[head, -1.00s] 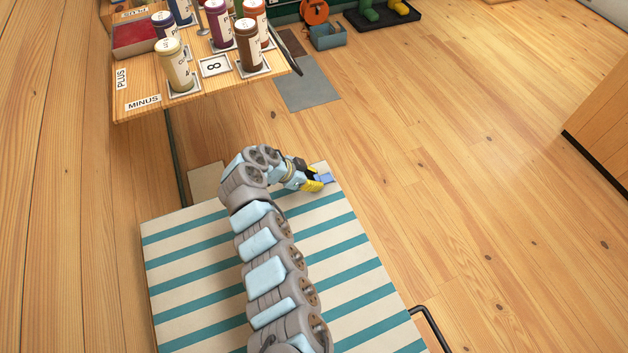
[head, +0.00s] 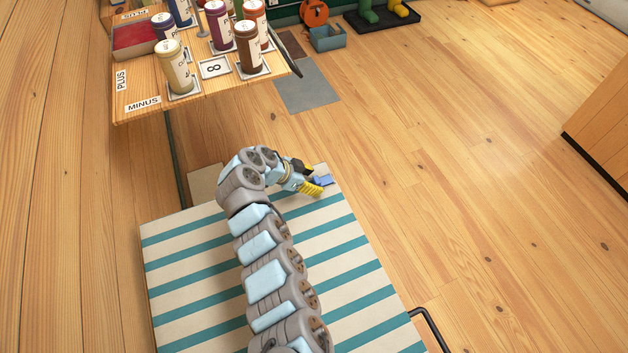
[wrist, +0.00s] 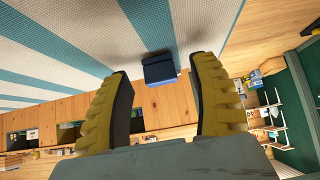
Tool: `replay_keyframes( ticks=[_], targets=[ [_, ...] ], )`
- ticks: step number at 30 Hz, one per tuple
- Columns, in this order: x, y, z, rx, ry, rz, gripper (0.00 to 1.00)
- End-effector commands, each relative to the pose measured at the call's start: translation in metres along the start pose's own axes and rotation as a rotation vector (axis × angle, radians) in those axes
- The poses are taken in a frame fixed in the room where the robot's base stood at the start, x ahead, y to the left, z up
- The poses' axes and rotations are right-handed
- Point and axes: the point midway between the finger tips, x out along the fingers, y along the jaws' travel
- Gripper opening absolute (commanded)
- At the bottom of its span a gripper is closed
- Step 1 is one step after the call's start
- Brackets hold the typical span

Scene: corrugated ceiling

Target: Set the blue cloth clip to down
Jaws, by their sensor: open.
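The blue cloth clip (head: 323,181) sits at the far right corner of the striped cloth (head: 247,284), at its edge. In the wrist view the clip (wrist: 160,69) shows as a small dark and bright blue block on the cloth's edge, ahead of the gap between my fingers. My gripper (head: 310,180) is right beside the clip in the head view. In the wrist view its two yellow ridged fingers (wrist: 163,95) are spread wide with nothing between them. The fingers look apart from the clip. I cannot tell the clip's up or down setting.
A grey mat (head: 308,85) lies on the floor.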

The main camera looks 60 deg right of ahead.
Motion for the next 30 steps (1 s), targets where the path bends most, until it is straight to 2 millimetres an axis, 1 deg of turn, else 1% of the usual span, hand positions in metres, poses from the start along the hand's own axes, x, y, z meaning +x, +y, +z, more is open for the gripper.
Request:
replay_keyframes(
  ticks=[5,12,18,21,24,30],
  targets=[
    [-0.022,-0.001,0.000,-0.001,0.000,-0.005,0.61],
    [-0.066,-0.002,0.001,0.000,-0.001,-0.008,0.61],
    [-0.096,-0.001,0.001,-0.001,-0.001,-0.005,0.61],
    [-0.106,-0.001,0.001,0.000,-0.002,-0.003,0.61],
    [-0.110,0.000,0.001,0.000,-0.001,-0.002,0.61],
    [-0.112,0.000,0.000,0.000,-0.001,-0.001,0.61]
  ],
)
